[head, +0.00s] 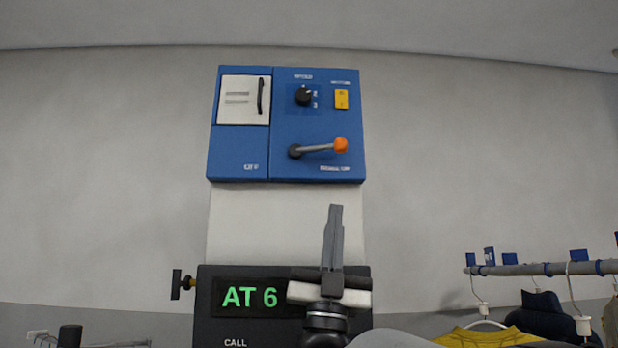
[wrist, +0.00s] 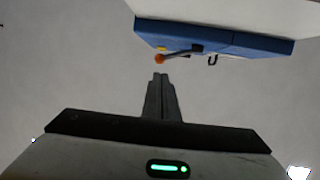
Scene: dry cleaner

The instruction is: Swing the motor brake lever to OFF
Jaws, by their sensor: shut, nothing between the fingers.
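The lever (head: 318,148) is a grey arm with an orange knob (head: 341,145), low on a blue control panel (head: 235,150) on the wall. It points right from a dark pivot, tilted slightly up. The label beneath it is too small to read surely. The wrist view also shows the orange knob (wrist: 159,59), just beyond my fingertips. My gripper (head: 335,208) is shut and empty, pointing up below the panel. In the head view its tips are below the knob, with a gap. The wrist view also shows the shut fingers (wrist: 160,76).
The panel also has a black rotary knob (head: 303,96), a yellow switch (head: 341,99) and a white door (head: 237,108) with a black handle. Below is a dark display (head: 235,297) reading "AT 6". A rail (head: 545,269) with hangers and garments stands at right.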

